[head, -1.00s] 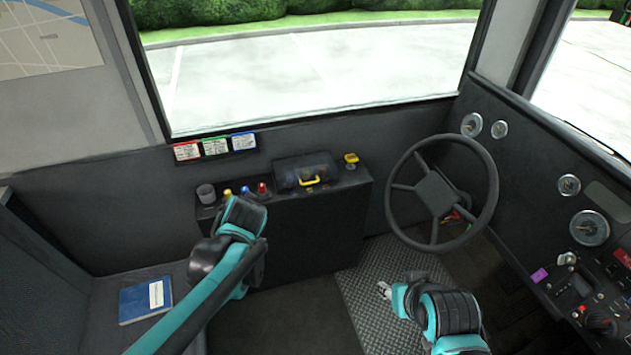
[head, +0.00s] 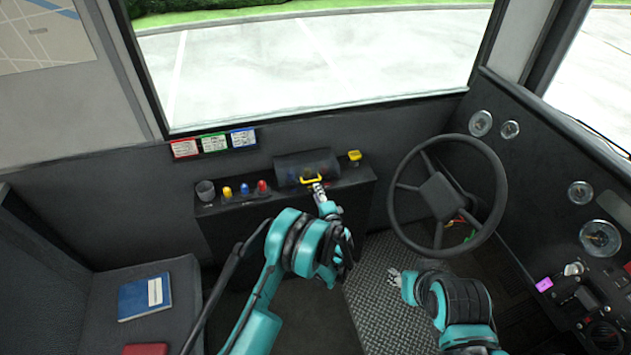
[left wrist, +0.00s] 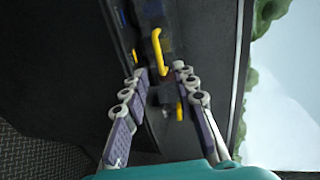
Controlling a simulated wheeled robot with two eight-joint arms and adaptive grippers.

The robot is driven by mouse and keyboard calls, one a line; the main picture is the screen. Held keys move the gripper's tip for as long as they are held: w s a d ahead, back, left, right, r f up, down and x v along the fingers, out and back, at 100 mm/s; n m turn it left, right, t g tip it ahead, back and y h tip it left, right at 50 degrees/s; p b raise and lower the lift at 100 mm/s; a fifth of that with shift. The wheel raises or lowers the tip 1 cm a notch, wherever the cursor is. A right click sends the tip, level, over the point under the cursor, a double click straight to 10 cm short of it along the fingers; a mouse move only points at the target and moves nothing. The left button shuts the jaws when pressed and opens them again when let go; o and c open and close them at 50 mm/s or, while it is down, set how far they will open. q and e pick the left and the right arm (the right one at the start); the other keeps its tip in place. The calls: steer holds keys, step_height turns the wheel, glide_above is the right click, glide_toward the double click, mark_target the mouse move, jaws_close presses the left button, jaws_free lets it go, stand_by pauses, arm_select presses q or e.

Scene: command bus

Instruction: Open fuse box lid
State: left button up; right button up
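The fuse box (head: 292,166) sits on top of the dark console below the windscreen, its dark see-through lid down. Its yellow handle (head: 311,180) is on the lid's near side. My left gripper (head: 318,188) is right at the handle in the head view, partly hidden by its own arm. In the left wrist view, the fingers of my left gripper (left wrist: 160,70) are spread with nothing between the tips, and the yellow handle (left wrist: 157,48) lies just beyond them, apparently untouched. My right gripper (head: 393,277) hangs low over the ridged floor plate, away from the box; its fingers are too small to judge.
The steering wheel (head: 447,195) stands right of the console. A blue book (head: 145,297) lies on the seat.

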mark_target(307, 170)
arm_select(q)
steer(key=b+x, duration=0.2)
steer(key=x, duration=0.5)
steer(key=shift+w+f, duration=0.2)
steer(key=shift+w, duration=0.15)
steer(key=shift+a, duration=0.1)
jaws_close()
